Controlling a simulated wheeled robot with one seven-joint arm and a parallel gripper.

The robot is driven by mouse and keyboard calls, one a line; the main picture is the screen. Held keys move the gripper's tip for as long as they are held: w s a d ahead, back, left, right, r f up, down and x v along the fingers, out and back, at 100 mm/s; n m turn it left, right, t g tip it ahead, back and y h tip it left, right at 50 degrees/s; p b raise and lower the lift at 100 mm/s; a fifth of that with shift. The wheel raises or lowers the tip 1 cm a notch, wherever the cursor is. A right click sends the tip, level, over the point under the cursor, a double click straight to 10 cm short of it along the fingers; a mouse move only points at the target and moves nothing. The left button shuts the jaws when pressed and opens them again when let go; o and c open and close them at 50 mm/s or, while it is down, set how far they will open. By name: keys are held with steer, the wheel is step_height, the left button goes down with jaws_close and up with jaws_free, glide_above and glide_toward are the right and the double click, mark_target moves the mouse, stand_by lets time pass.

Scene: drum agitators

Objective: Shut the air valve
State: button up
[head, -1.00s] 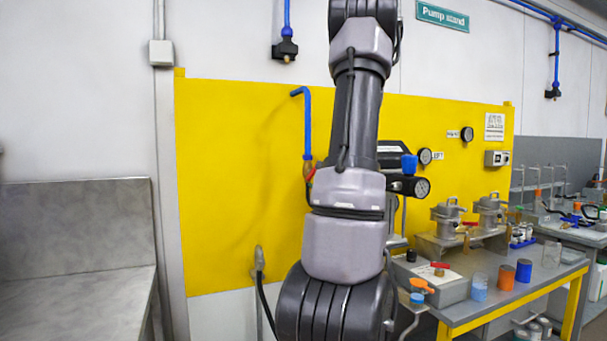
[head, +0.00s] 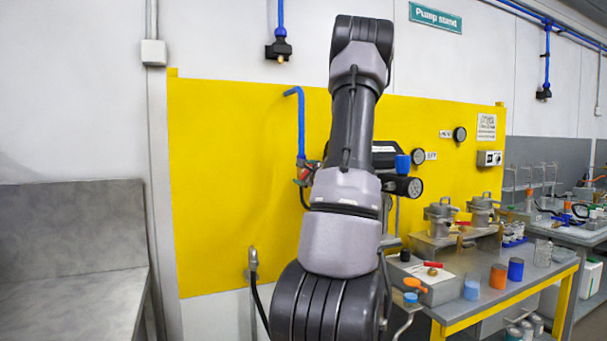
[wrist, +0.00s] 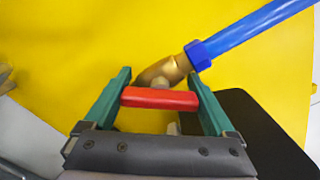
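The air valve is a brass fitting (wrist: 165,71) at the end of a blue pipe (wrist: 255,38), in front of the yellow panel. Its red handle (wrist: 160,98) lies crosswise in the wrist view. My gripper (wrist: 158,74) has its green fingers spread wide, one at each end of the handle. The handle's ends meet or overlap the fingers in the picture; I cannot tell whether they touch. In the head view the blue pipe (head: 301,125) comes down to the valve, where a bit of the red handle (head: 304,175) shows left of my arm. My arm hides most of my gripper there.
A dark flat part (wrist: 250,125) lies right of the valve in the wrist view. In the head view a bench (head: 465,308) with pots and jars stands right. A grey worktop (head: 75,295) is at left. The yellow panel (head: 230,190) left of the pipe is mostly clear.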

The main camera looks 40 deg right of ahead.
steer(key=c, duration=0.5)
steer(key=shift+o, duration=0.2)
steer(key=shift+m, duration=0.3)
steer(key=m, duration=0.9)
steer(key=shift+m, duration=0.4)
steer(key=o, duration=1.1)
steer(key=shift+c, duration=0.2)
